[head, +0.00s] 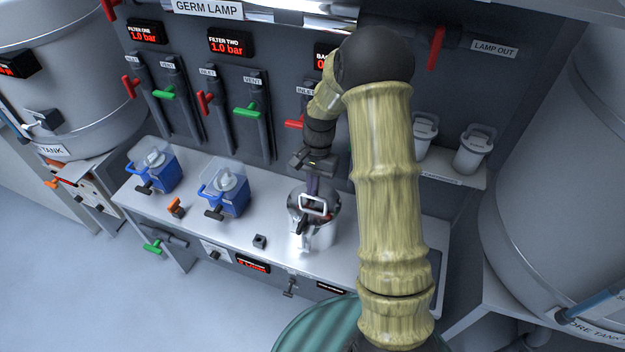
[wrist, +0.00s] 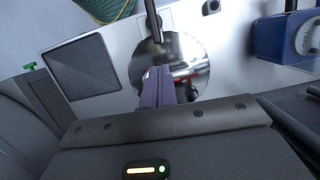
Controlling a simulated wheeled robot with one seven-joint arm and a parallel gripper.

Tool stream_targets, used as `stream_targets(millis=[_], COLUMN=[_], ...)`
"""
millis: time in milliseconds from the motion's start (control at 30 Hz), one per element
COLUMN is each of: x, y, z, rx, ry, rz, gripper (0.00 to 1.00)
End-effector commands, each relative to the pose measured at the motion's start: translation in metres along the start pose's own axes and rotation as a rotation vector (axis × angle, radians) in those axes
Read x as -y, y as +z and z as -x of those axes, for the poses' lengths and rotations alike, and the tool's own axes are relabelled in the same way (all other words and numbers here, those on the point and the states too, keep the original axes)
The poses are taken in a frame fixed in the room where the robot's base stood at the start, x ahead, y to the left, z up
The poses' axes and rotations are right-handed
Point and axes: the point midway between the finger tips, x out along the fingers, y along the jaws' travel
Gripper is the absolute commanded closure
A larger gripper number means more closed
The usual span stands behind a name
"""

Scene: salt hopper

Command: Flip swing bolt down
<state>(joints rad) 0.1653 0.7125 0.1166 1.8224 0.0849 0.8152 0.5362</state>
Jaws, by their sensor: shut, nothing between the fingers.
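A steel pot-like housing (head: 315,237) stands on the bench, with a shiny round lid that also shows in the wrist view (wrist: 197,55). A pale frame-shaped handle (head: 316,204) stands on top. A dark bar (head: 301,224) at the housing's front left looks like the swing bolt. In the wrist view a dark rod (wrist: 153,22), likely the same bolt, reaches over the lid's edge. My gripper (head: 313,190) is shut and empty, pointing down above the lid. Its purple fingers (wrist: 165,72) cover part of the lid in the wrist view. Whether they touch anything is unclear.
Two blue filter housings (head: 155,172) (head: 228,196) stand to the left on the bench (head: 275,222). Red and green valve handles (head: 247,110) line the back panel. White canisters (head: 473,152) stand on a right shelf.

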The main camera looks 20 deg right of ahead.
Motion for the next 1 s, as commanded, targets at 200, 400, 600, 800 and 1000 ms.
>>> stream_targets(millis=[200,400,600,800,1000], x=[-0.001,0.0,0.0,0.0,-0.001], y=[0.001,0.001,0.0,0.0,-0.001], z=[-0.038,-0.06,-0.064,-0.064,-0.063], rx=[0.004,0.001,-0.001,-0.001,-0.011], ry=[0.002,0.001,0.0,0.0,-0.002], rz=[0.0,0.001,0.001,0.001,-0.003], gripper=[1.0,1.0,1.0,1.0,1.0])
